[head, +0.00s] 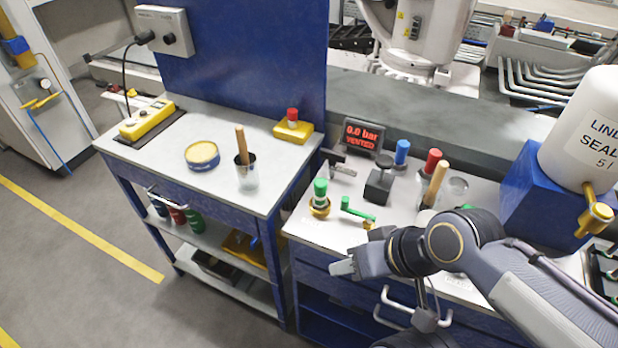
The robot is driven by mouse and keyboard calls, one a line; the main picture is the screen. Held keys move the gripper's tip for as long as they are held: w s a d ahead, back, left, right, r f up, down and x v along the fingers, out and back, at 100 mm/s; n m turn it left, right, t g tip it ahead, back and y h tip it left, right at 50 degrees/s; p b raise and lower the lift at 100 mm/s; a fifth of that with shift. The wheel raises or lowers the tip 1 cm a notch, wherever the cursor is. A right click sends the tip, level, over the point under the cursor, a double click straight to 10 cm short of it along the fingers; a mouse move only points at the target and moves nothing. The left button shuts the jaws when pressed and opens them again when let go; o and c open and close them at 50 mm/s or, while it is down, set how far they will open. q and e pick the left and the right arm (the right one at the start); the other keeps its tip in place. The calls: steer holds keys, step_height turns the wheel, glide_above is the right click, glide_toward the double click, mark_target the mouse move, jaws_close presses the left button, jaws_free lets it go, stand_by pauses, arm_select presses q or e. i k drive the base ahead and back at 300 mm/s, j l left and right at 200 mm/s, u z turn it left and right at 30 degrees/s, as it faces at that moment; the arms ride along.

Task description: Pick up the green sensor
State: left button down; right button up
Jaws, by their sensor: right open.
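The green sensor (320,188) is a short green-capped cylinder standing upright in a round brass fitting (319,207) at the left front of the right workbench. A green-handled valve lever (357,211) lies just right of it. My right gripper (343,267) reaches in from the right, in front of the bench's front edge. It is below and slightly right of the green sensor in the picture, apart from it, with its fingers pointing left. It is open, and I see nothing between its fingers. My left gripper is not in view.
A blue-capped sensor (401,152) and a red-capped one (433,160) stand behind, near a black block (379,185). A white sealant tank (590,135) stands at right. The left bench (190,130) is separated by a gap.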

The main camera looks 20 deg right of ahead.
mark_target(319, 203)
steer(key=i+j+z, duration=0.1)
steer(key=z, duration=0.35)
steer(key=i+j+z, duration=0.1)
steer(key=z, duration=0.35)
